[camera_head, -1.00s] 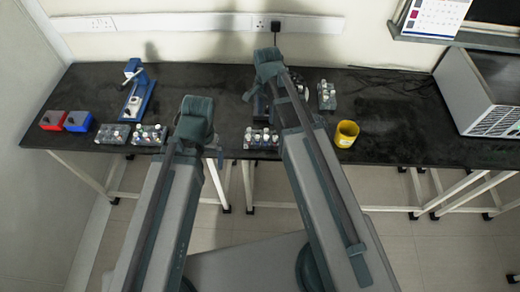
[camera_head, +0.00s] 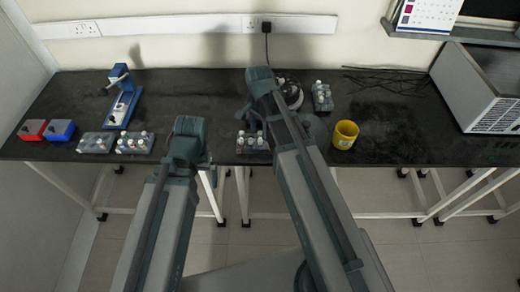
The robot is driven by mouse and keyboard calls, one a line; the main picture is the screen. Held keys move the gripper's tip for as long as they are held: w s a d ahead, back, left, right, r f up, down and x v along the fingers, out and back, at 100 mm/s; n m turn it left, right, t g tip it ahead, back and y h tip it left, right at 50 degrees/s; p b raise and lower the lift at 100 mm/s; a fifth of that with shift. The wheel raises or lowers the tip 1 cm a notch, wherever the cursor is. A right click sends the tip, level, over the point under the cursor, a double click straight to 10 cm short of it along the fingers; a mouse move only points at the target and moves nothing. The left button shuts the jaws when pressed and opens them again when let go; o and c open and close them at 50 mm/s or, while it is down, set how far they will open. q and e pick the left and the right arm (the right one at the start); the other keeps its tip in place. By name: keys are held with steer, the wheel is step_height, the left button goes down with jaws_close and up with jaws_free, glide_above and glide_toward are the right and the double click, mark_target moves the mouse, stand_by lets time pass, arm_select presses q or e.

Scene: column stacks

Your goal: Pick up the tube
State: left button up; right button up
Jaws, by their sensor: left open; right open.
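Small tubes with white, red and dark caps stand in several grey racks; which one is the task's tube I cannot tell. One rack (camera_head: 253,143) is at the front edge, left of my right arm. Two more racks, one at far left (camera_head: 96,144) and one beside it (camera_head: 135,145), are near the front edge. Another rack (camera_head: 322,98) stands further back. My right gripper (camera_head: 244,118) is only partly visible, behind its rack and beside my raised arm; it appears open and empty.
The black bench (camera_head: 400,135) carries a red box (camera_head: 32,130), a blue box (camera_head: 59,130), a blue device (camera_head: 124,103), a round device (camera_head: 289,93), a yellow cup (camera_head: 344,134) and a large grey machine (camera_head: 485,90). Cables (camera_head: 390,80) lie at the back. Bench right of the cup is clear.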

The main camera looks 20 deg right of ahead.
mark_target(260, 140)
step_height(260, 140, down, 5)
steer(key=b, duration=0.5)
steer(key=shift+d+f, duration=0.15)
steer(key=shift+f, duration=0.05)
steer(key=shift+r, duration=0.1)
jaws_close()
